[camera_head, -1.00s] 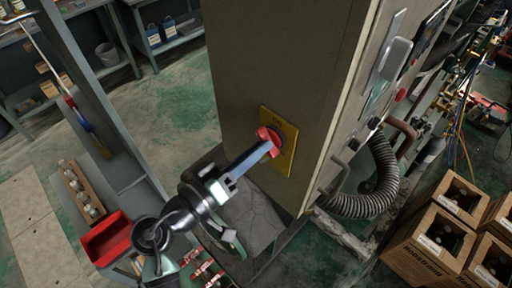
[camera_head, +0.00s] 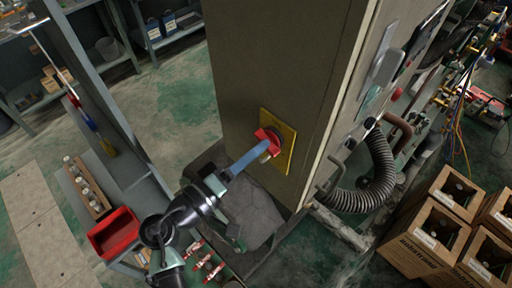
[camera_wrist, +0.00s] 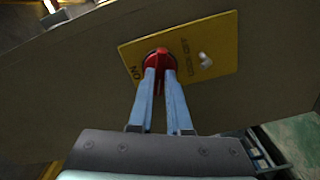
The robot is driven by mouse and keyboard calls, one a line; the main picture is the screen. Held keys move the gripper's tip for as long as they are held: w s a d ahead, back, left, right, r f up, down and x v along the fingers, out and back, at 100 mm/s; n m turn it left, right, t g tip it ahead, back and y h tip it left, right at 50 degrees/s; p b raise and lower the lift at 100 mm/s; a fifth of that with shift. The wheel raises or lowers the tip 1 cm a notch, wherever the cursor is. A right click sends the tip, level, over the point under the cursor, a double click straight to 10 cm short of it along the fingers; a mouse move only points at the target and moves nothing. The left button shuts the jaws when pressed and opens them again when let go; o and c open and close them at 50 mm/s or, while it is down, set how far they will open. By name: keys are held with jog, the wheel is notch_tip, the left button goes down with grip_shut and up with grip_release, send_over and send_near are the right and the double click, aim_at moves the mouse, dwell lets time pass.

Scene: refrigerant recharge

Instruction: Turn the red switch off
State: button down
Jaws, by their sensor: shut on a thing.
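The red switch (camera_head: 267,142) sits on a yellow plate (camera_head: 288,155) on the side of a tall grey-brown cabinet. In the wrist view the red switch (camera_wrist: 161,55) stands upright in the picture, between the "ON" lettering at left and the "LOCK-OFF" lettering at right on the yellow plate (camera_wrist: 222,35). My gripper (camera_head: 258,154) reaches it from the lower left. Its two blue fingers (camera_wrist: 159,72) are shut on the switch handle, one on each side. The fingertips hide the lower part of the switch.
A small pale knob (camera_wrist: 205,60) is on the plate right of the switch. A ribbed grey hose (camera_head: 365,195) and cardboard boxes (camera_head: 415,240) are right of the cabinet. A red bin (camera_head: 114,232) and a post stand left of my arm. Open floor lies behind.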

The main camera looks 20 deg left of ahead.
jog(key=shift+n+p, duration=1.45)
jog(key=shift+n, duration=0.35)
jog(key=c, duration=0.9)
grip_release()
jog(key=shift+c, duration=0.2)
jog(key=v, duration=0.9)
